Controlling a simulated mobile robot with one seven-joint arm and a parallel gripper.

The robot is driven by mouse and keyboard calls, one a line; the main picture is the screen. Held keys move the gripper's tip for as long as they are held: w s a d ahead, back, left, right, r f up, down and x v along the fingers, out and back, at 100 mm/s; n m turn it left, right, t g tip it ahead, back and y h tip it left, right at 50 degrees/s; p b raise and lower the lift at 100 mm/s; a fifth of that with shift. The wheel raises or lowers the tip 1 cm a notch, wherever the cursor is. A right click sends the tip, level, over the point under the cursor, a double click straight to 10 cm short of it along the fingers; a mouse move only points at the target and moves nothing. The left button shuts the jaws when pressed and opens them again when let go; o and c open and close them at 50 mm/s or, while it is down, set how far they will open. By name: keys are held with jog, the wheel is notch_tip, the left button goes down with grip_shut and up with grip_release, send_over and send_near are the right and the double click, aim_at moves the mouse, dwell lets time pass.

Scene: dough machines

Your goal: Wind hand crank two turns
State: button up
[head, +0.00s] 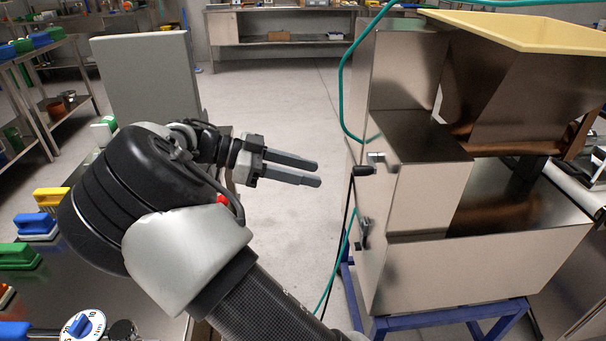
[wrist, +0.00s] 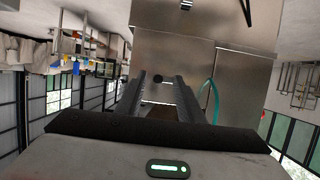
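The hand crank (head: 376,161) is a small metal arm with a black knob (head: 363,171), on the left side face of the steel dough machine (head: 425,220) in the head view. My gripper (head: 318,174) points right toward the crank, with its two grey fingers apart and nothing between them. Its tips are short of the knob, with a clear gap in the picture. In the wrist view, my gripper (wrist: 163,80) reaches toward the steel machine (wrist: 200,50).
A second black handle (head: 364,232) sits lower on the same face. A green hose (head: 342,90) and a dark cable hang beside the machine, which stands on a blue frame (head: 450,315). A bench with coloured tools (head: 38,228) lies at left. The floor between is clear.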

aim_at(353, 171)
jog(key=shift+d+b, duration=0.65)
jog(key=shift+d, duration=3.7)
jog(key=shift+d, duration=0.1)
